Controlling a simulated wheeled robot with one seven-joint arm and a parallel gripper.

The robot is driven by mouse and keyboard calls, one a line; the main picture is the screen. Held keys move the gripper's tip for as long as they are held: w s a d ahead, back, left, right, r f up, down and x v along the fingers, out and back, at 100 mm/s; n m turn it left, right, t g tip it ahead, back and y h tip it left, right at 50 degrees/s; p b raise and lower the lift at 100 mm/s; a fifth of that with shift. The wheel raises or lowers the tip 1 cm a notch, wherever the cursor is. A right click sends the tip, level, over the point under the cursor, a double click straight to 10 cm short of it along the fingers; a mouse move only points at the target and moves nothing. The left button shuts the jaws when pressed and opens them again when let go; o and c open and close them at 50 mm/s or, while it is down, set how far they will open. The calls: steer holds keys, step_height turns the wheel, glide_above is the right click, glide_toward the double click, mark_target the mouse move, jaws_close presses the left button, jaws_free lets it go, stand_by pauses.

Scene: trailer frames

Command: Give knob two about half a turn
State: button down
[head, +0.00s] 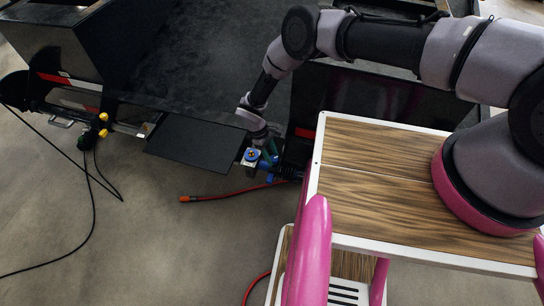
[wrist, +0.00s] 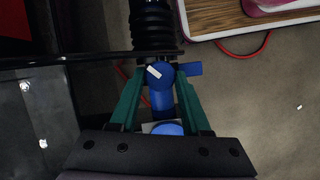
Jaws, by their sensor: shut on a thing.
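In the wrist view, the green fingers of my gripper (wrist: 159,103) are on either side of a blue knob (wrist: 160,92) with a small white mark on it. My gripper is shut on this blue knob. In the head view, my gripper (head: 270,150) is at the trailer frame's right end, and blue parts (head: 252,154) show beside it. Two yellow knobs (head: 103,124) sit farther left on the frame. No number shows on any knob, so I cannot tell which one is knob two.
A dark flat plate (head: 196,142) lies just left of my gripper. A black ribbed boot (wrist: 152,25) adjoins the blue knob. A red hose (head: 225,194) lies on the floor below. My wood-topped base is at right. Open floor (head: 150,250) lies at lower left.

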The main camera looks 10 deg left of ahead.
steer(key=shift+w+m, duration=0.1)
steer(key=shift+m, duration=0.4)
steer(key=shift+c, duration=1.9)
jaws_free()
steer(key=shift+g, duration=0.3)
steer(key=shift+r, duration=0.1)
steer(key=v, duration=1)
steer(key=shift+r, duration=0.3)
